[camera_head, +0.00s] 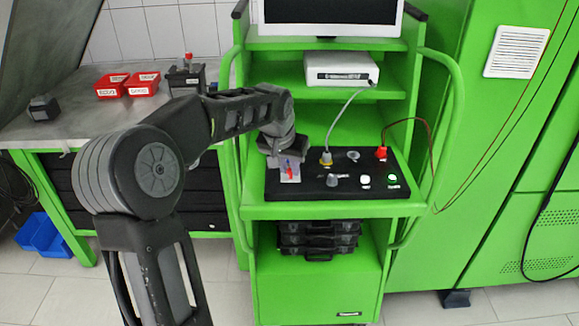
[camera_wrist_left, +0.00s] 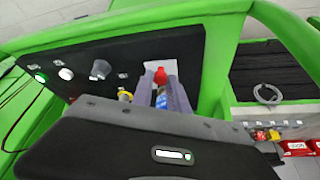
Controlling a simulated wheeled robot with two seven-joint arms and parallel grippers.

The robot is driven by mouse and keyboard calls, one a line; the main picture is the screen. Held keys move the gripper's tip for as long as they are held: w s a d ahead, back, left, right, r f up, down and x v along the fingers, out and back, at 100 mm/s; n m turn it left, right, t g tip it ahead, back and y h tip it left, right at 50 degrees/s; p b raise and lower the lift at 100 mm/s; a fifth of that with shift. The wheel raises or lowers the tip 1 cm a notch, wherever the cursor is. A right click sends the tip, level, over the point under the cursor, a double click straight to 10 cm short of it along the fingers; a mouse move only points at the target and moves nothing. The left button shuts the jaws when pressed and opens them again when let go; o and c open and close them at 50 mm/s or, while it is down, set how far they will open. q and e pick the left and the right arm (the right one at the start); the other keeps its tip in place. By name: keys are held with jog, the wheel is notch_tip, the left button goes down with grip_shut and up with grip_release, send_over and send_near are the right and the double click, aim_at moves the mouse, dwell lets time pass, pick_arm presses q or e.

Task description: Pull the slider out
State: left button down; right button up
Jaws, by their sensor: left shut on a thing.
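The slider shows in the left wrist view as a small red knob (camera_wrist_left: 160,76) on a pale plate (camera_wrist_left: 186,52) at one end of the black control panel (camera_wrist_left: 110,52). In the head view the pale plate (camera_head: 290,177) is at the panel's left end, with small red and blue parts at my gripper. My left gripper (camera_head: 286,166) reaches down there. In the wrist view its two grey fingers (camera_wrist_left: 160,82) are closed around the red knob. A blue part shows between the fingers, nearer the wrist. The knob's lower part is hidden. My right gripper is in neither view.
The panel (camera_head: 310,191) lies on a green cart (camera_head: 330,212). To the right are a yellow-ringed plug with a grey cable (camera_head: 326,158), a red connector (camera_head: 381,153), knobs and a lit green button (camera_head: 393,178). Green rails (camera_head: 447,140) flank the cart. Red bins (camera_head: 143,84) stand at left.

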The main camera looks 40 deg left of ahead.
pick_arm(q)
jog(key=shift+s+d+f, duration=0.1)
jog(key=c, duration=1.3)
grip_release()
jog(key=b+v, duration=0.1)
jog(key=v, duration=0.7)
jog(key=shift+f, duration=0.1)
